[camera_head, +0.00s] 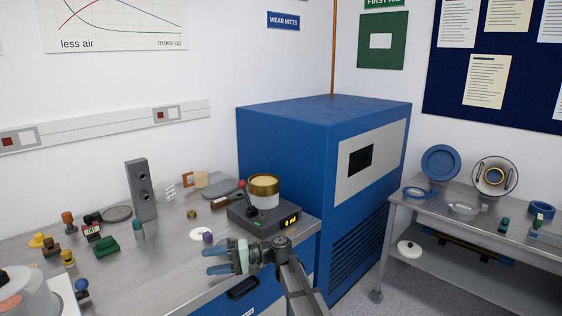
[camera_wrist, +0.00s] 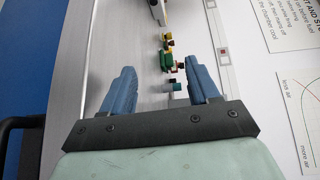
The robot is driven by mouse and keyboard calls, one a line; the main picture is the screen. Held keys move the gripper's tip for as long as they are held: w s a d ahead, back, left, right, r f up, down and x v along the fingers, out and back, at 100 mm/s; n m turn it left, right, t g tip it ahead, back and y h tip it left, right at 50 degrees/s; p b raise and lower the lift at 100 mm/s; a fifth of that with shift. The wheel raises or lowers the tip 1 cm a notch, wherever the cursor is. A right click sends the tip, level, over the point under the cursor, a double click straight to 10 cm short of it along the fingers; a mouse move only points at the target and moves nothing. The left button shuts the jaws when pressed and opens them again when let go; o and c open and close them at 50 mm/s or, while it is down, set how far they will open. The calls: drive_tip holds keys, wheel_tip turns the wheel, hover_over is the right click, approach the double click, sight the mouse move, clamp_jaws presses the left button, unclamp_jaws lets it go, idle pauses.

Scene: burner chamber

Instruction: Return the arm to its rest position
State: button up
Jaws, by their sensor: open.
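My gripper (camera_head: 216,260) is in the lower middle of the head view, above the front edge of the metal bench (camera_head: 172,258). Its two blue fingers point left and stand apart with nothing between them. In the wrist view the fingers of my gripper (camera_wrist: 161,88) are also spread, with bare bench surface between them and small coloured parts farther off. My forearm runs down to the bottom edge of the head view.
A dark unit with a gold-rimmed cup (camera_head: 264,188) stands on the bench behind my gripper. A blue cabinet (camera_head: 290,150) stands behind. A side table (camera_head: 460,205) holds dishes at right.

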drive_tip(key=d+f+n+t+h, duration=0.1)
drive_tip(key=d+f+n+t, duration=0.35)
drive_tip(key=d, duration=1.05)
drive_tip(key=s+d+f+m+g+h, duration=0.1)
drive_tip(key=s+d+f+m+h, duration=0.15)
drive_tip(key=s+f, duration=0.6)
drive_tip(key=s+d+f+m+g+h, duration=0.1)
drive_tip(key=s+d+f+h, duration=0.2)
drive_tip(key=f, duration=1)
drive_tip(key=s+d+f+m+g+h, duration=0.1)
drive_tip(key=s+d+f+h, duration=0.2)
drive_tip(key=s+f, duration=0.55)
drive_tip(key=s+d+f+g+h, duration=0.1)
drive_tip(key=s+d+f+h, duration=0.1)
drive_tip(key=s+d+f, duration=0.2)
drive_tip(key=s+d+f+m+g+h, duration=0.1)
drive_tip(key=s+d+f+g+h, duration=0.1)
drive_tip(key=s+d+f, duration=0.3)
drive_tip(key=s+d+f+g+h, duration=0.2)
drive_tip(key=s+f, duration=0.7)
drive_tip(key=s, duration=0.6)
drive_tip(key=shift+s+d+f+m+h, duration=0.2)
drive_tip(key=shift+d+f+m+h, duration=0.15)
drive_tip(key=shift+d+h, duration=0.6)
drive_tip(key=shift+d+r, duration=0.1)
drive_tip(key=shift+d, duration=0.1)
